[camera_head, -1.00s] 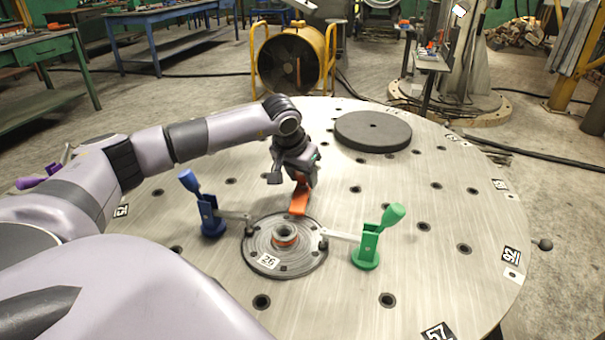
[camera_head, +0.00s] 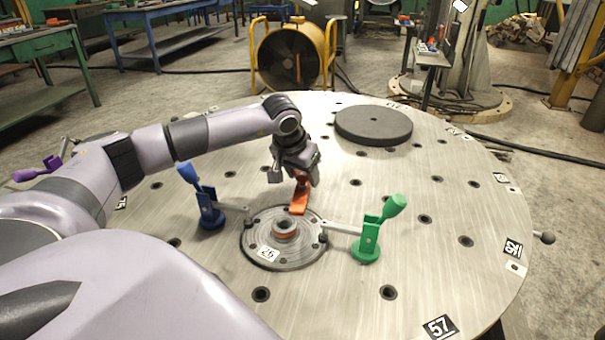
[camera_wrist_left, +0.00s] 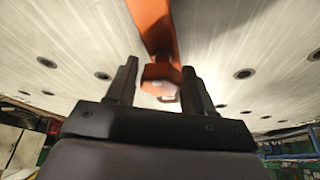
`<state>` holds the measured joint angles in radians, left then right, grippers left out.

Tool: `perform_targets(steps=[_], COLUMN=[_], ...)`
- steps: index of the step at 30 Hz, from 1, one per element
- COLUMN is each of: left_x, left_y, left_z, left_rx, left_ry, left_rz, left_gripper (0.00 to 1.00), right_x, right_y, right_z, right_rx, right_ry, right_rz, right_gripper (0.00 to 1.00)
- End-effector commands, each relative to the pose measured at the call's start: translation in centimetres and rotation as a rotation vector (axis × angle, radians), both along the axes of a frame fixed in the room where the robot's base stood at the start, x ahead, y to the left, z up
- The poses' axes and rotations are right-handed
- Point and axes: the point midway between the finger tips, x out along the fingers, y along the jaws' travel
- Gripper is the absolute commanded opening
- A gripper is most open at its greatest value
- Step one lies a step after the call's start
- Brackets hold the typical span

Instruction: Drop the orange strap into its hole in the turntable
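My left gripper (camera_head: 301,178) reaches over the turntable (camera_head: 430,280) from the left, behind the central hub. It is shut on the orange strap (camera_head: 299,201), which hangs down from the fingers towards the hub's far rim. I cannot tell whether its lower end touches anything. In the left wrist view the strap (camera_wrist_left: 157,30) runs up from between the fingers (camera_wrist_left: 160,80). The round ribbed hub (camera_head: 268,218) has a raised collar with an orange band inside. Several dark holes dot the turntable; which one is the strap's is not clear. My right gripper is out of view.
A blue clamp (camera_head: 208,212) stands left of the hub and a green clamp (camera_head: 367,245) right of it, their arms reaching towards it. A purple clamp (camera_head: 40,172) is at the far left. A dark grey disc (camera_head: 373,124) lies at the back.

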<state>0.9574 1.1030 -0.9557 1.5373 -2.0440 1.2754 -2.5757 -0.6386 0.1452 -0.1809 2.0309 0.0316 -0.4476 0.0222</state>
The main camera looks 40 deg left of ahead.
Motion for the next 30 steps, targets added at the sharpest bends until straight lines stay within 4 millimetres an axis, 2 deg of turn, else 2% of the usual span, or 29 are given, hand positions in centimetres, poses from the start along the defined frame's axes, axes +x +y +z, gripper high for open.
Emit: perform_targets(steps=[10,30], left_x=[-0.1,-0.1], left_y=[0.0,0.0], left_z=[0.2,4.0], left_rx=[0.001,0.001], left_ry=[0.003,0.004], left_rz=[-0.001,-0.001], left_gripper=[0.52,0.52], right_x=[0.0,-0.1], right_y=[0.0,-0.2], right_z=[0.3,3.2], right_rx=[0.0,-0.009], right_ry=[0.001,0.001], right_rz=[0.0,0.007], right_gripper=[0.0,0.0])
